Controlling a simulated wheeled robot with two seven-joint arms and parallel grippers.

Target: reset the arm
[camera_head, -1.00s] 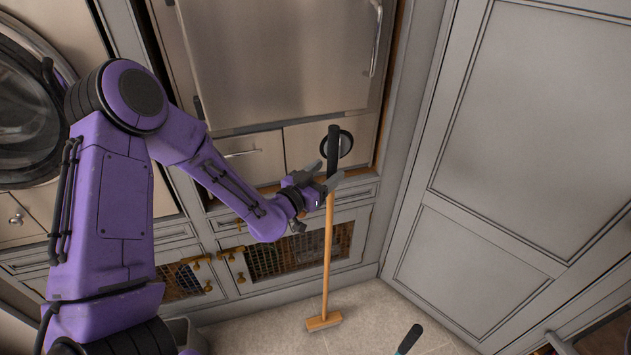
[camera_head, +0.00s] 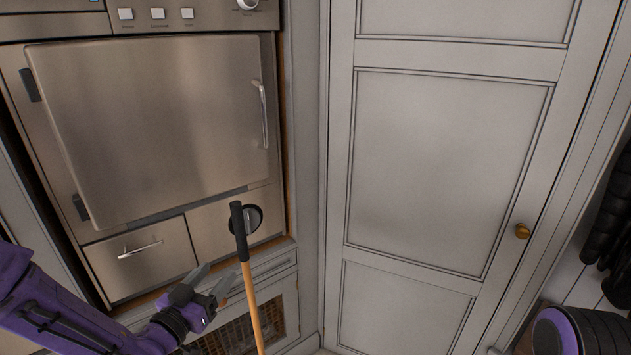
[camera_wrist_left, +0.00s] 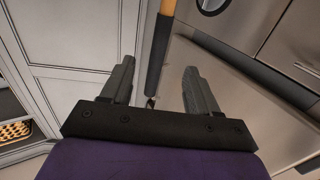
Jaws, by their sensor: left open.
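My left arm (camera_head: 60,318) comes in from the lower left in the head view. My left gripper (camera_head: 213,279) is open and empty, just left of a long wooden handle with a black grip (camera_head: 239,232). In the left wrist view, my open gripper (camera_wrist_left: 155,88) has its fingers wide apart. The black grip (camera_wrist_left: 156,62) shows between and beyond them in that picture; I cannot tell the exact gap. The handle's lower end is out of the head view. My right gripper is not in view; a purple and black part of mine shows at the lower right.
A steel appliance with a door (camera_head: 150,120) and a drawer (camera_head: 140,258) stands behind the gripper. A grey panelled cabinet door (camera_head: 440,180) with a brass knob (camera_head: 522,231) is on the right. Dark boot-like items (camera_head: 610,220) sit at the far right edge.

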